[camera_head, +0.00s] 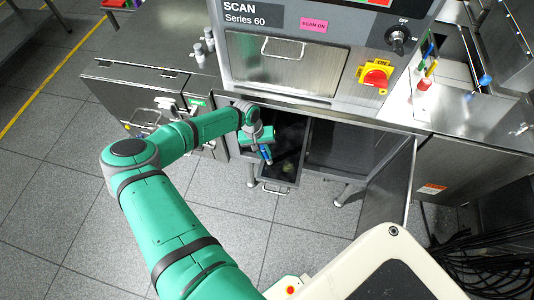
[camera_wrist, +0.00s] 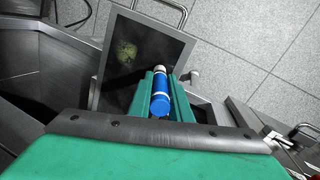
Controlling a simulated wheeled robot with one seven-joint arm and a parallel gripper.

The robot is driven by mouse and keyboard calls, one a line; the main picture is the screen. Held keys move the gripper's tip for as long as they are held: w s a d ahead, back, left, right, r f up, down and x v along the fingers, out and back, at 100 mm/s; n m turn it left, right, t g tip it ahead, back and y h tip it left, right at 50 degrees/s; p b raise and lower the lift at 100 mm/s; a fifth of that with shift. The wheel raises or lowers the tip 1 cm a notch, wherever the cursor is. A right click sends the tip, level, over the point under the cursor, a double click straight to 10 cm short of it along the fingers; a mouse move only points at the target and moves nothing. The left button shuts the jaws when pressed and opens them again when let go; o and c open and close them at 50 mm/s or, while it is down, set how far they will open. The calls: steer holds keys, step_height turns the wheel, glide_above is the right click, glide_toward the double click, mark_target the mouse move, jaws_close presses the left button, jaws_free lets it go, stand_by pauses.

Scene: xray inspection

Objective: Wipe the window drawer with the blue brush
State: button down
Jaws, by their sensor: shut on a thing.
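The window drawer (camera_head: 290,165) is pulled out below the scanner, with a dark face and a handle at its front end. In the wrist view the drawer (camera_wrist: 170,48) shows a yellow-green smudge on its dark pane. My gripper (camera_head: 264,149) is over the drawer's left side, shut on the blue brush (camera_head: 266,155). In the wrist view the blue brush (camera_wrist: 161,98) lies between the green fingers of my gripper (camera_wrist: 161,82), its pale end pointing over the pane. I cannot tell whether the brush touches the pane.
An open cabinet door (camera_head: 385,185) stands right of the drawer. The scanner (camera_head: 280,62) with a red knob (camera_head: 376,76) stands above. A metal cabinet (camera_head: 135,90) is at the left, and black cables (camera_head: 485,260) lie at the lower right. Floor in front of the drawer is clear.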

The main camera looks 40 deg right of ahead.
steer(key=shift+s, duration=0.1)
steer(key=shift+s+d, duration=0.6)
steer(key=shift+s, duration=0.1)
steer(key=shift+s+d, duration=0.1)
steer(key=shift+s+d, duration=0.55)
steer(key=shift+s, duration=0.05)
steer(key=shift+s, duration=0.1)
stand_by(0.4)
steer(key=shift+s+d, duration=0.55)
steer(key=shift+s, duration=0.05)
steer(key=shift+s+d, duration=0.15)
steer(key=shift+s+d, duration=0.5)
steer(key=shift+s, duration=0.1)
steer(key=shift+s+d, duration=0.1)
stand_by(0.3)
